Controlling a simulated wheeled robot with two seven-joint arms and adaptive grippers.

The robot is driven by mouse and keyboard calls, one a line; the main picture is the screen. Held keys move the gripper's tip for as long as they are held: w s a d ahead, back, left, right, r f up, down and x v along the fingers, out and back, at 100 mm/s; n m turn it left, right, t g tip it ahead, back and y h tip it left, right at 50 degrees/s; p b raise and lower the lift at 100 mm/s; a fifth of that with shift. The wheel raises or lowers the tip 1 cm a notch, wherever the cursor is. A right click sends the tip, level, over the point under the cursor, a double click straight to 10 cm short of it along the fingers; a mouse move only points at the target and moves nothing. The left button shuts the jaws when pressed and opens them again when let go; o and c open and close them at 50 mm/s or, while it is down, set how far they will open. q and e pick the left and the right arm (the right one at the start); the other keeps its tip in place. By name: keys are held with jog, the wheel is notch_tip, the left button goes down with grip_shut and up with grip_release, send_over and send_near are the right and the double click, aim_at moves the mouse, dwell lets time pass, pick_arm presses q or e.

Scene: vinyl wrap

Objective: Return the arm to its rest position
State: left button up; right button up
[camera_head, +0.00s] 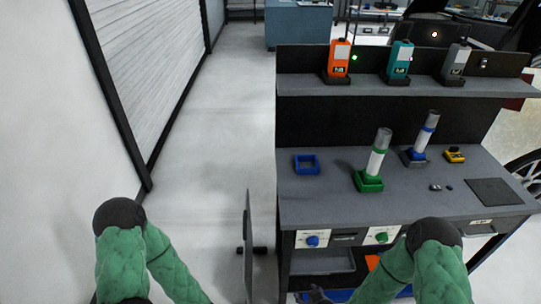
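My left arm (112,262), in a green sleeve with a black joint, is at the lower left over the pale floor. Its forearm runs down out of the bottom edge, so the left gripper is out of view. My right arm (442,272) is at the lower right in front of the workbench (450,205). Its forearm slopes down and left. A dark part that looks like my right gripper (319,296) shows at the bottom edge, below the bench top. Most of it is cut off, and its opening and any held thing cannot be made out.
On the bench stand a green-based cylinder (376,164), a blue-based cylinder (424,138), an empty blue holder (306,164) and a yellow item (454,154). Radios (339,58) stand on the shelf above. A thin upright panel (248,240) stands left of the bench. Floor (215,150) is clear.

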jog(key=s+a+f+m+g+y, duration=0.1)
jog(key=s+a+f+m+g, duration=0.1)
jog(key=s+g, duration=0.5)
jog(key=s+a+f, duration=0.1)
jog(key=s, duration=0.2)
jog(key=shift+s+f+g, duration=0.25)
jog(key=shift+s+g, duration=0.1)
jog(key=shift+g, duration=0.05)
dwell(0.4)
